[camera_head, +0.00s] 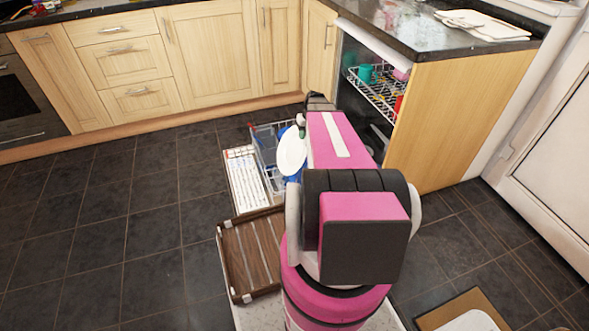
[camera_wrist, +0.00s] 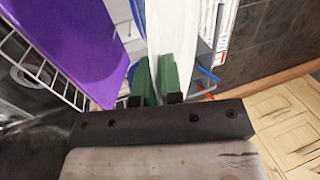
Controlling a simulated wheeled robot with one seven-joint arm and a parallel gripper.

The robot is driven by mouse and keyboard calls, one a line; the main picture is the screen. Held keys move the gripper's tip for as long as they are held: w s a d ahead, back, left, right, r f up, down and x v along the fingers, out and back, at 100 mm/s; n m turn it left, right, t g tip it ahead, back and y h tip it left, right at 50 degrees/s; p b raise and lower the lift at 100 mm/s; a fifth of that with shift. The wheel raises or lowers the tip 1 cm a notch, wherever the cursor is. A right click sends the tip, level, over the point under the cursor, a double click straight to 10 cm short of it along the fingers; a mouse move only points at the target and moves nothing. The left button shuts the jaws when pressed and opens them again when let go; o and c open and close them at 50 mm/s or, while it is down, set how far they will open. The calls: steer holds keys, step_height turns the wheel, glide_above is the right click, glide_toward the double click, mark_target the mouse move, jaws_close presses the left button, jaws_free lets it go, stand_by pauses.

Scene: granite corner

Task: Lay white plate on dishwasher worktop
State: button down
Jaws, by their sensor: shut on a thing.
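The white plate (camera_head: 291,152) is held on edge, roughly upright, to the left of my pink arm in the head view. In the wrist view the plate (camera_wrist: 180,30) stands between the two green fingertips of my gripper (camera_wrist: 158,75), which is shut on it. Part of my gripper shows at the top of the plate in the head view (camera_head: 301,124); my arm hides the rest. The dark granite dishwasher worktop (camera_head: 400,32) is at the upper right, above the open dishwasher. The plate is apart from the worktop and lower than it.
A dishwasher rack (camera_head: 375,93) holds a green cup (camera_head: 366,73). A lower basket (camera_head: 264,138) with blue items is near the plate. White flat items (camera_head: 482,24) lie at the worktop's right. A brown slatted wooden piece (camera_head: 238,262) is low left. A purple panel (camera_wrist: 75,40) is beside my gripper.

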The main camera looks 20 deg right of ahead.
steer(key=a+v, duration=0.1)
steer(key=v, duration=1)
steer(key=shift+a+r, duration=0.25)
stand_by(0.4)
